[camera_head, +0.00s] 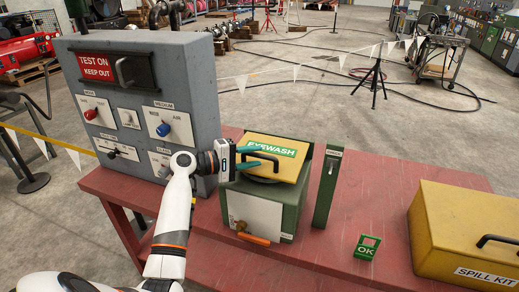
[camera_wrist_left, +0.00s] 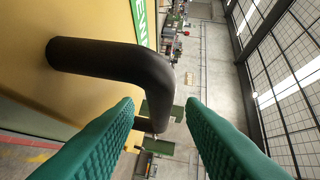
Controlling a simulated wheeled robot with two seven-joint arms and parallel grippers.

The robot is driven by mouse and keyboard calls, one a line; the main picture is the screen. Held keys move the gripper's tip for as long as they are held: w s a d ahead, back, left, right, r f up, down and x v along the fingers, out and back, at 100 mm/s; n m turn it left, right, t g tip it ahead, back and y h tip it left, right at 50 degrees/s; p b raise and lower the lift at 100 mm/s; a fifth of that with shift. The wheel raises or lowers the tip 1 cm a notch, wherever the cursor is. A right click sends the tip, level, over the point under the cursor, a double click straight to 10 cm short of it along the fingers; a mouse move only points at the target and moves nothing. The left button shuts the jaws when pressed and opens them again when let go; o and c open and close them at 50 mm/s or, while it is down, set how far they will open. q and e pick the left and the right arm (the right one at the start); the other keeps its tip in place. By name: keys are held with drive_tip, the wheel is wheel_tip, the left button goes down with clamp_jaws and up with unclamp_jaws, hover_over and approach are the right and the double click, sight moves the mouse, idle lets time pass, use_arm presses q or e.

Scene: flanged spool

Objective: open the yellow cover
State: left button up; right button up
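The yellow cover (camera_head: 288,166), with a green EYEWASH label and a black handle (camera_head: 262,155), is on top of the green box (camera_head: 289,219). A dark round rim shows under its front edge; I cannot tell if the cover is slightly raised. My left gripper (camera_head: 259,156) is over the cover's left part, its teal fingers apart around the handle. In the left wrist view, the bent black handle (camera_wrist_left: 110,60) reaches into the gap between the open fingers (camera_wrist_left: 160,103); I see no clear grip on it. The yellow cover (camera_wrist_left: 95,20) lies behind. My right gripper is out of view.
The grey control panel (camera_head: 140,110) stands left of the box. A tall green lever post (camera_head: 327,188) stands close on its right. A green OK sign (camera_head: 366,247) and the yellow spill kit (camera_head: 465,235) are farther right on the red table (camera_head: 400,180). An orange-handled valve (camera_head: 253,238) sticks out in front.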

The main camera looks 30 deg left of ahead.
use_arm(q)
drive_tip(key=shift+p+x, duration=0.3)
drive_tip(key=shift+x, duration=0.8)
clamp_jaws()
